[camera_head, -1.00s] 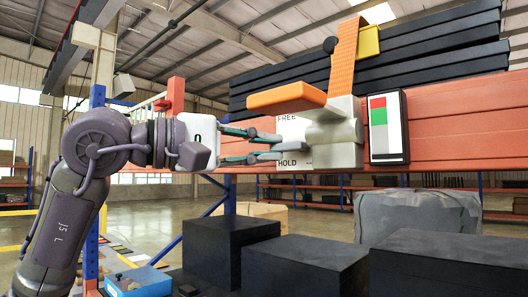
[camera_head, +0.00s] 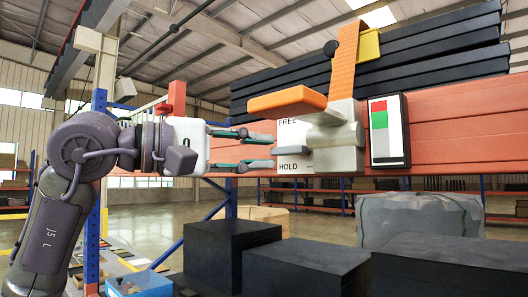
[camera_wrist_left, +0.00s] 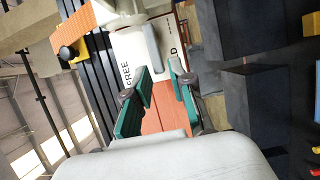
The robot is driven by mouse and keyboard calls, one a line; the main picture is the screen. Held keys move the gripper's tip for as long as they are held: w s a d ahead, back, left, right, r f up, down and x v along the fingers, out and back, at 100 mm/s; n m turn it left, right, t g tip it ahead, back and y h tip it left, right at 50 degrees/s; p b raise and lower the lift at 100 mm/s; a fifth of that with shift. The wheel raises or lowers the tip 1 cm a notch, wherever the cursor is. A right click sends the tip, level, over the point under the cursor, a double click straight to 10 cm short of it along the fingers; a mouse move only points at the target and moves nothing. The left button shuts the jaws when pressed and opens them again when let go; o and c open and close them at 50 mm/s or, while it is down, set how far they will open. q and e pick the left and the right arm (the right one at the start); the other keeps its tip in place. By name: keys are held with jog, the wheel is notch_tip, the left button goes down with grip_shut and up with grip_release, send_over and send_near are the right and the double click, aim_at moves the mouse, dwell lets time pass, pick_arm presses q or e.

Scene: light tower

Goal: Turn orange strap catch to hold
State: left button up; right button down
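The orange catch (camera_head: 287,103) sits at the top of a pale housing (camera_head: 338,150), level with the FREE label (camera_head: 288,121). Its lever points left, and the HOLD label (camera_head: 288,167) is lower on the housing. An orange strap (camera_head: 344,62) rises above it. My left gripper (camera_head: 273,150) is open and empty, left of the housing and below the lever, apart from the catch. In the left wrist view its two green-padded fingers (camera_wrist_left: 160,84) stand apart, with the housing's labelled face (camera_wrist_left: 131,48) beyond. The right gripper is out of view.
A light panel (camera_head: 387,130) with red and green fields is right of the housing on a long orange beam (camera_head: 455,122). Dark bars (camera_head: 420,50) lie above. Black boxes (camera_head: 300,268) and a blue bin (camera_head: 140,284) are below.

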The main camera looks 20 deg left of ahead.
pick_arm(q)
jog(key=v, duration=1)
jog(key=shift+s+a, duration=0.25)
jog(key=shift+a, duration=0.05)
